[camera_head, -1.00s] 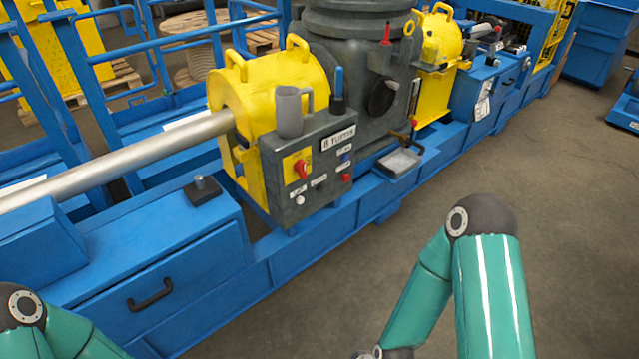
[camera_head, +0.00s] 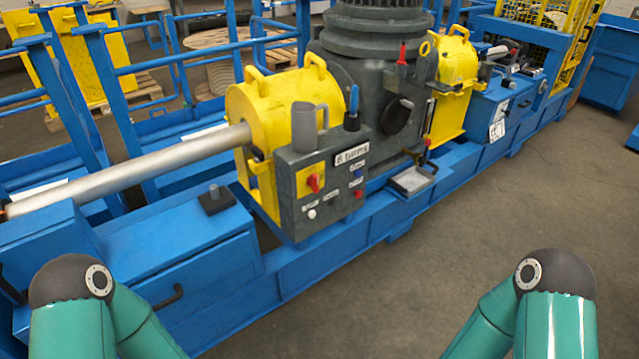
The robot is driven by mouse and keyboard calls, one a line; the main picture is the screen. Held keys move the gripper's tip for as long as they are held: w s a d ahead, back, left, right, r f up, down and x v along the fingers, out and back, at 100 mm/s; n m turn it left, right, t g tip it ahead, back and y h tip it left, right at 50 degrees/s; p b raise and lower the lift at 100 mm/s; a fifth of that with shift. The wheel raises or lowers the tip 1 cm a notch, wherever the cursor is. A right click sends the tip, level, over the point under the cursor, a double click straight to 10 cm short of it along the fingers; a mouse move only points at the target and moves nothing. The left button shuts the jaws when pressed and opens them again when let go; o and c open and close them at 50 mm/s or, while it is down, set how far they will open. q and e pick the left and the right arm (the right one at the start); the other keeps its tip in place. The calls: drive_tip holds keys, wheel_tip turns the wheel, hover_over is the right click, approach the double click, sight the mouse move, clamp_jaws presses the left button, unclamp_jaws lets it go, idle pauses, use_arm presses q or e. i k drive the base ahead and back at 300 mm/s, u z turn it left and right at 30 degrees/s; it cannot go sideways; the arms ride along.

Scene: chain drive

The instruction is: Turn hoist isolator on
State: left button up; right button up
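A grey control box (camera_head: 322,187) stands on the blue machine frame, just left of the picture's middle. On its front is a red rotary switch on a yellow plate (camera_head: 310,180), with a white button, a blue button and a red button near it. The small labels are too blurred to read surely, so I cannot tell whether this switch is the hoist isolator. My teal left and right arms show at the bottom corners, well short of the box. Both grippers are out of the picture.
A grey mug (camera_head: 305,128) stands on top of the box. Yellow guards (camera_head: 285,105) cover the shaft (camera_head: 130,170) behind it. A shallow tray (camera_head: 413,181) sits on the frame to the right. The floor (camera_head: 480,230) at the right is clear.

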sight(313, 181)
drive_tip(key=z, duration=0.05)
drive_tip(key=i, duration=1)
drive_tip(key=u, duration=0.05)
